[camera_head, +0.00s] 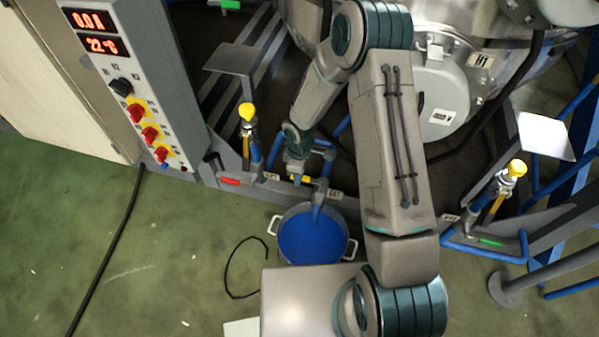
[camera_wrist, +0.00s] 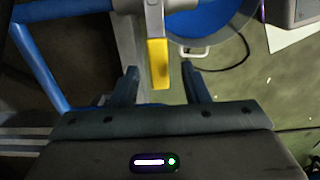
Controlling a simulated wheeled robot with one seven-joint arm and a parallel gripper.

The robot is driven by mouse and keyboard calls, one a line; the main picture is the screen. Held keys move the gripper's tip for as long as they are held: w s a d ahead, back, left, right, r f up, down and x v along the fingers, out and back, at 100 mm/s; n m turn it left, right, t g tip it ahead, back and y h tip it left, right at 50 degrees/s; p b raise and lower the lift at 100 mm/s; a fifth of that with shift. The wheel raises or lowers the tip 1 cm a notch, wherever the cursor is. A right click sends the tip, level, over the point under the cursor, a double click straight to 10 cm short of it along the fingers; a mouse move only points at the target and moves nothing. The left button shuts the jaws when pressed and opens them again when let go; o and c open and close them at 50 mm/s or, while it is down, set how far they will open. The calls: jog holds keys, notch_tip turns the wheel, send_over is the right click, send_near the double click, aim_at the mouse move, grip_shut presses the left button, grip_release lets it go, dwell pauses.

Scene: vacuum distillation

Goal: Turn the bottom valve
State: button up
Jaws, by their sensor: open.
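The bottom valve has a yellow lever handle (camera_wrist: 158,64) on a grey metal stem, seen in the wrist view. In the head view the yellow handle (camera_head: 300,179) shows just above the pot, partly hidden by my arm. My gripper (camera_wrist: 160,78) is open, with one finger on each side of the handle's end. A gap shows between the handle and each finger, and I cannot tell the depth between them. In the head view my gripper is largely hidden behind my own wrist.
A control panel (camera_head: 125,75) stands at upper left. A black cable (camera_head: 108,250) crosses the floor.

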notch_tip(320, 180, up, 13)
jog(key=p, duration=0.3)
jog(key=shift+p, duration=0.35)
